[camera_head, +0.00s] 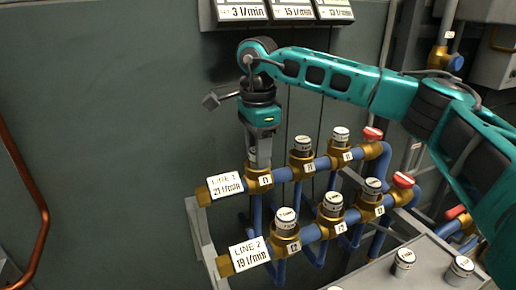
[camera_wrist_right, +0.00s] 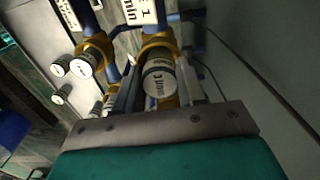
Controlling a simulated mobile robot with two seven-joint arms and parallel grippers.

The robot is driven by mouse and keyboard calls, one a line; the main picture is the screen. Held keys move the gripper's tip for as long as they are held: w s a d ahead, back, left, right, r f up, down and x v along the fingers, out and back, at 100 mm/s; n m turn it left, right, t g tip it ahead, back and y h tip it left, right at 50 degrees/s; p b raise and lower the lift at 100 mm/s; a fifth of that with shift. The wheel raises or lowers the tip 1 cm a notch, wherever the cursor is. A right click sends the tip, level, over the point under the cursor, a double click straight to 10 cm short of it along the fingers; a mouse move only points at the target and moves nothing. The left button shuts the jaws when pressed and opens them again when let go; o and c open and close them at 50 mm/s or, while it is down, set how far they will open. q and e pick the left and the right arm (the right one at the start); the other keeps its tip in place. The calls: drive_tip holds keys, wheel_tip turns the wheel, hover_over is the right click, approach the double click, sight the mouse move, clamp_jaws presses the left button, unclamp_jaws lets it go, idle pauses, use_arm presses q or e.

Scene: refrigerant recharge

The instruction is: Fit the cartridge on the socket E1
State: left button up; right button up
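My right gripper (camera_head: 259,160) points straight down at the left-most brass socket (camera_head: 254,186) of the LINE 1 pipe in the head view. That socket's small tag is too small to read surely. In the right wrist view a white-capped cartridge (camera_wrist_right: 160,84) with printed text stands between the two fingers of the gripper (camera_wrist_right: 160,80), in line with the brass socket (camera_wrist_right: 157,42). The fingers lie close along both sides of it; whether they touch it, and whether it is fully seated, I cannot tell. In the head view the fingers mostly hide this cartridge. My left gripper is not in view.
Other capped cartridges (camera_head: 302,144) stand on the LINE 1 and LINE 2 sockets close by. Red-handled valves (camera_head: 372,134) are at the right. Loose cartridges (camera_head: 403,260) stand on a pale table (camera_head: 370,277) at front right.

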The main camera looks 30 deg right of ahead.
drive_tip(key=o, duration=0.5)
wheel_tip(320, 180, up, 13)
drive_tip(key=shift+r+p, duration=0.1)
drive_tip(key=shift+p, duration=0.65)
wheel_tip(320, 180, up, 6)
drive_tip(key=p, duration=0.6)
drive_tip(key=shift+p, duration=0.4)
